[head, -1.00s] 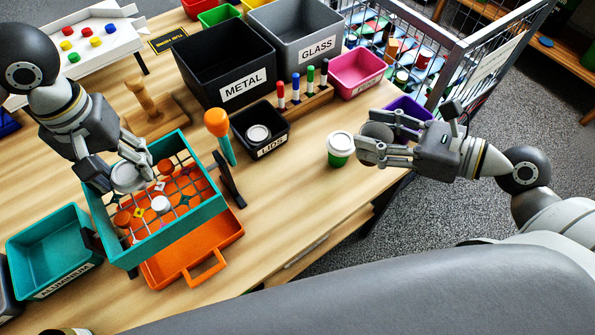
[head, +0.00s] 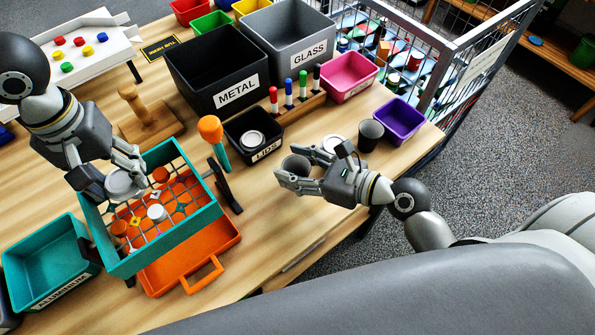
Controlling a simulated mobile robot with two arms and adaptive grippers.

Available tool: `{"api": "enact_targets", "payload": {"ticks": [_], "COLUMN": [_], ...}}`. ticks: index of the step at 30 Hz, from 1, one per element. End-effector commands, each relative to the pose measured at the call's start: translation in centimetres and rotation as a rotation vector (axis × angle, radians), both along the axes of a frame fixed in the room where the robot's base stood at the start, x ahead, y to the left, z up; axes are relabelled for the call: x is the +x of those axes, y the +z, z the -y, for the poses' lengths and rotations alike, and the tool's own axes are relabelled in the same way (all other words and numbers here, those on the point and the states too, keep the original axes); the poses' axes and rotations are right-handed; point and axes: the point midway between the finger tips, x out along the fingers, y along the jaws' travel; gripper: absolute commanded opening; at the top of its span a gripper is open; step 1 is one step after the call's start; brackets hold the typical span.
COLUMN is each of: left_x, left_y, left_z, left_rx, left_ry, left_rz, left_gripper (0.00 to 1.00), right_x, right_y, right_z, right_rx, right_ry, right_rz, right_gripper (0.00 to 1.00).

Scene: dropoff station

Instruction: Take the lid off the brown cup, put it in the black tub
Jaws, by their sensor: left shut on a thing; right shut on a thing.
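The brown cup (head: 370,136) stands upright on the table, dark and open at the top. My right gripper (head: 296,170) is left of it, above the table's front part, shut on a round grey lid (head: 295,162). The black tub (head: 262,154) labelled LIDS stands up and left of this gripper and holds a white lid (head: 253,138). My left gripper (head: 122,184) is shut on a pale grey round thing (head: 118,184) over the teal crate; whether that is a can or a lid I cannot tell.
A white-lidded cup (head: 333,143) stands behind my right gripper, partly hidden. An orange-topped tool (head: 211,130) stands just left of the black tub. A marker rack (head: 297,106) and purple bin (head: 400,118) are nearby. The teal crate (head: 165,242) has a wire grid.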

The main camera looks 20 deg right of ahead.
Motion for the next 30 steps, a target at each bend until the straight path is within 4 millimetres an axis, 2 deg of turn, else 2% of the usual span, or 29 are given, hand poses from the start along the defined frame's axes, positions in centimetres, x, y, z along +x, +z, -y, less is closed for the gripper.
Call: {"api": "enact_targets", "payload": {"ticks": [1,5,17,18,22,30], "left_x": [0.0,0.0,0.0,0.0,0.0,0.0], "left_y": [-0.4,-0.6,-0.6,-0.6,-0.6,-0.6], "left_z": [0.0,0.0,0.0,0.0,0.0,0.0], "left_rx": [0.0,0.0,0.0,0.0,0.0,0.0], "left_ry": [0.0,0.0,0.0,0.0,0.0,0.0], "left_rz": [0.0,0.0,0.0,0.0,0.0,0.0], "left_gripper": [0.26,0.26,0.26,0.26,0.26,0.26], "right_x": [-0.1,-0.1,-0.1,-0.1,-0.1,-0.1], "right_y": [-1.3,-2.7,-3.1,-3.0,-3.0,-3.0], "right_z": [0.1,0.2,0.2,0.2,0.2,0.2], "right_rx": [-0.001,-0.001,-0.002,-0.002,-0.002,-0.001], "right_ry": [0.0,0.0,0.0,-0.001,-0.001,0.0], "right_rz": [-0.006,-0.003,-0.002,-0.002,-0.001,-0.001], "right_gripper": [0.39,0.39,0.39,0.54,0.7,0.7]}}
